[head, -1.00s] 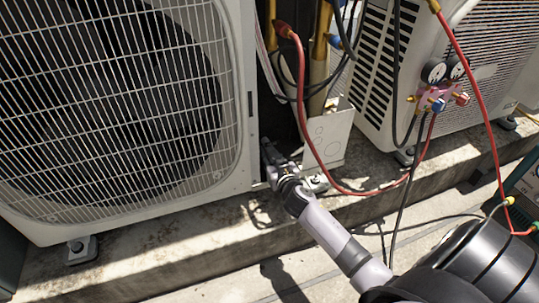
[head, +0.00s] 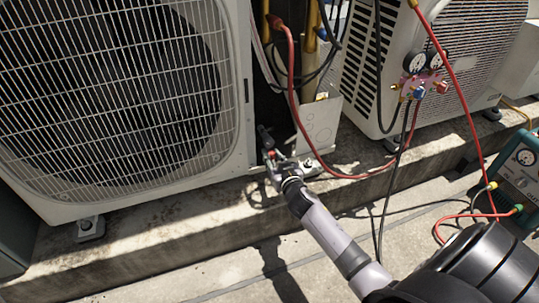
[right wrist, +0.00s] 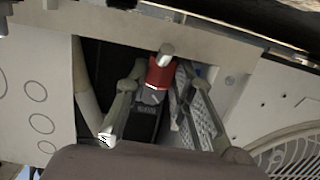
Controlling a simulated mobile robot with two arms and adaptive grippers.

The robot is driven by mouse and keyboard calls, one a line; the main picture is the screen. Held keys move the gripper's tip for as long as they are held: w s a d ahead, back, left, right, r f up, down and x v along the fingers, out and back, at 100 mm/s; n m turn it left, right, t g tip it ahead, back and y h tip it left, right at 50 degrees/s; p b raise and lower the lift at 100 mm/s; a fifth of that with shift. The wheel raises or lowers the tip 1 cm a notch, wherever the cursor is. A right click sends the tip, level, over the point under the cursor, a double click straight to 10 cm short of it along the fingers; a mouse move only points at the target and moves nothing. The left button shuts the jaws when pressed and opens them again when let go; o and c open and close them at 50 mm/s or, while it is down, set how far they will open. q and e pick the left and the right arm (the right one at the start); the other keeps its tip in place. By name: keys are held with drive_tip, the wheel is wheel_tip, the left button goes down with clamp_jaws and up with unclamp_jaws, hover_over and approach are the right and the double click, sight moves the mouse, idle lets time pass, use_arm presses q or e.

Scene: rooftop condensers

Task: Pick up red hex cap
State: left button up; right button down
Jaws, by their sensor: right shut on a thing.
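The red hex cap (right wrist: 159,72) shows in the right wrist view between the two fingers of my right gripper (right wrist: 157,84). A short silvery stub shows at its upper end. In the head view my right gripper (head: 269,160) is at the lower right corner of the left condenser, beside the pipe opening, and a small spot of red shows at its fingers. The gripper is shut on the red hex cap. Whether the cap is clear of its fitting cannot be told. My left gripper is not in view.
The left condenser (head: 236,150) stands close beside the gripper. A white panel (head: 320,125) and a red hose (head: 292,95) are just to the right. A gauge manifold (head: 425,80) hangs by the right condenser. The concrete ledge (head: 190,215) is open in front.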

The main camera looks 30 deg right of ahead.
drive_tip(key=c, duration=1.8)
unclamp_jaws()
drive_tip(key=shift+w+d, duration=0.1)
drive_tip(key=shift+c, duration=0.2)
drive_tip(key=o, duration=0.5)
drive_tip(key=shift+w+d, duration=0.15)
drive_tip(key=shift+w, duration=0.05)
drive_tip(key=shift+o, duration=0.2)
drive_tip(key=shift+s, duration=0.1)
drive_tip(key=v, duration=1.2)
drive_tip(key=shift+f, duration=0.1)
